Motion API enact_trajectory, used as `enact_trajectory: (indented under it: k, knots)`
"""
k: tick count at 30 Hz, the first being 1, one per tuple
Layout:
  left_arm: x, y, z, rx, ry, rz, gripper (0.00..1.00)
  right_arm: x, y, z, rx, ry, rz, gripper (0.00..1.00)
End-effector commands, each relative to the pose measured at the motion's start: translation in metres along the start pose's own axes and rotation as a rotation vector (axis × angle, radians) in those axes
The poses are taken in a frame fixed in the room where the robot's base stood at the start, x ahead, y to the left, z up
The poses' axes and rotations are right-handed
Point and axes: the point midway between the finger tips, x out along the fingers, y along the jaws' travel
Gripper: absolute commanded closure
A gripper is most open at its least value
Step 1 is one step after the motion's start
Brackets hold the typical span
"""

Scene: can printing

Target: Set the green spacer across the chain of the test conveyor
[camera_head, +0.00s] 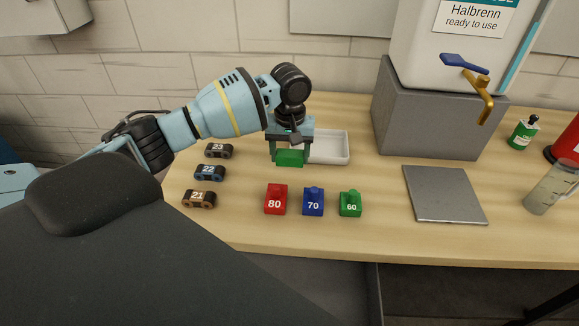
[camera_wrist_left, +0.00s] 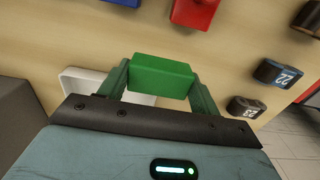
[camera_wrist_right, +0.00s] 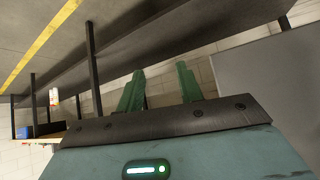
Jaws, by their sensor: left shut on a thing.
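The green spacer, a plain green block, shows in the head view (camera_head: 290,158) and in the left wrist view (camera_wrist_left: 162,76). My left gripper (camera_wrist_left: 163,82) is shut on it, one finger at each end. In the head view it is held at the front edge of the white tray, apparently above the bench. My right gripper (camera_wrist_right: 160,80) shows only in the right wrist view, with its fingers apart and nothing between them. I cannot make out the test conveyor or its chain in any view.
On the wooden bench (camera_head: 240,240) stand a red 80 block (camera_head: 275,204), a blue 70 block (camera_head: 313,207) and a green 60 block (camera_head: 350,209). Pieces 21 (camera_head: 199,199), 22 (camera_head: 210,173) and 23 (camera_head: 219,151) lie left. A white tray (camera_head: 335,159) and grey plate (camera_head: 444,212) lie right.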

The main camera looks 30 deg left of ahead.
Motion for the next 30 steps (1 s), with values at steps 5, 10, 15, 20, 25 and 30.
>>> enact_trajectory:
  k: [5,10,15,20,25,30]
  knots:
    - [0.025,-0.001,0.001,0.0,-0.003,-0.003,0.6,0.001,-0.001,0.004,0.002,-0.008,-0.002,0.64]
    - [0.046,-0.001,0.0,0.0,-0.001,-0.003,0.6,0.001,-0.001,0.009,0.003,-0.016,-0.003,0.64]
    - [0.049,0.0,0.0,0.0,0.002,0.0,0.6,0.001,-0.002,0.009,0.003,-0.016,-0.003,0.64]
    - [0.049,0.0,0.0,0.0,0.002,0.0,0.6,0.001,-0.002,0.008,0.003,-0.015,-0.003,0.64]
    - [0.052,0.0,0.0,0.0,0.0,0.0,0.36,0.001,-0.002,0.006,0.003,-0.012,-0.003,0.64]
    - [0.052,0.0,0.0,0.001,0.001,0.0,0.15,0.001,-0.002,0.007,0.003,-0.013,-0.003,0.64]
